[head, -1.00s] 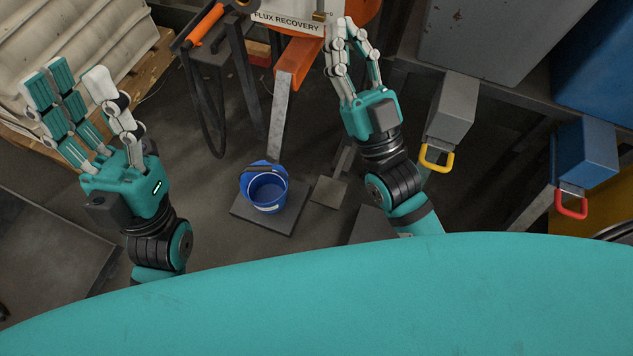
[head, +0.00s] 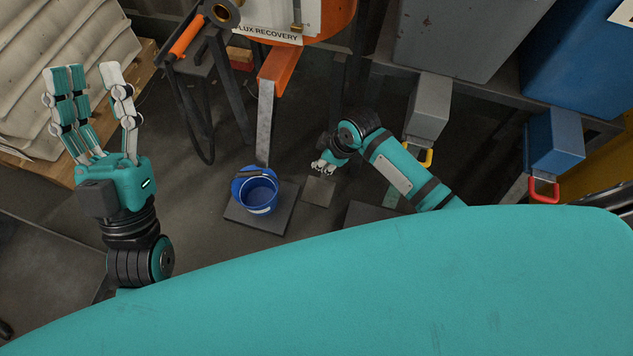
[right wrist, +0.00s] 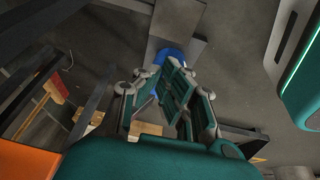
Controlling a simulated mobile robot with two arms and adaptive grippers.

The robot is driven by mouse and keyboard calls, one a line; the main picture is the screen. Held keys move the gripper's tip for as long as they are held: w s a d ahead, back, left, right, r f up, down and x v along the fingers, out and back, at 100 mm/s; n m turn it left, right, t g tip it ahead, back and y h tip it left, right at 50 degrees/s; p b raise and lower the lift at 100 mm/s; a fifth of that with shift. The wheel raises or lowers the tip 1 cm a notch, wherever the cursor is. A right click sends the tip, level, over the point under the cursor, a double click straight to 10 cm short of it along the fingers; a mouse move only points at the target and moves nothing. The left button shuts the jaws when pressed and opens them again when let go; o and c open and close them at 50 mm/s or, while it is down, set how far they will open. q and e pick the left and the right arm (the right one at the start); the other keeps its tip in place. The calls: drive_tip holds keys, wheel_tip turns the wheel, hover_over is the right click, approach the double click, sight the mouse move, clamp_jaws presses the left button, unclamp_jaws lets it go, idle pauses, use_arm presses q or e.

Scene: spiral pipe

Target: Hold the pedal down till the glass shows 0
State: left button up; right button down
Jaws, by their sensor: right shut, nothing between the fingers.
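The pedal (head: 319,192) is a small grey plate low near the floor, right of the blue bucket in the head view. My right gripper (head: 323,168) points down just above the pedal's far edge in that view; I cannot tell whether it touches it. In the right wrist view its fingers (right wrist: 168,82) are closed together with nothing between them. My left gripper (head: 90,80) is open and empty, raised at the left. A brass fitting (head: 297,27) with a small 0 mark shows by the FLUX RECOVERY sign; the glass and its level cannot be made out.
The blue bucket (head: 257,192) stands on a dark plate (head: 275,222). It also shows in the right wrist view (right wrist: 171,55). Grey (head: 428,106) and blue (head: 556,140) boxes with handles stand at the right.

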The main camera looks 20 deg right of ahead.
use_arm(q)
drive_tip(key=shift+w, duration=0.1)
use_arm(e)
drive_tip(key=shift+s+d+f+g, duration=0.25)
drive_tip(key=shift+s+d+g, duration=0.15)
drive_tip(key=shift+s+d, duration=0.1)
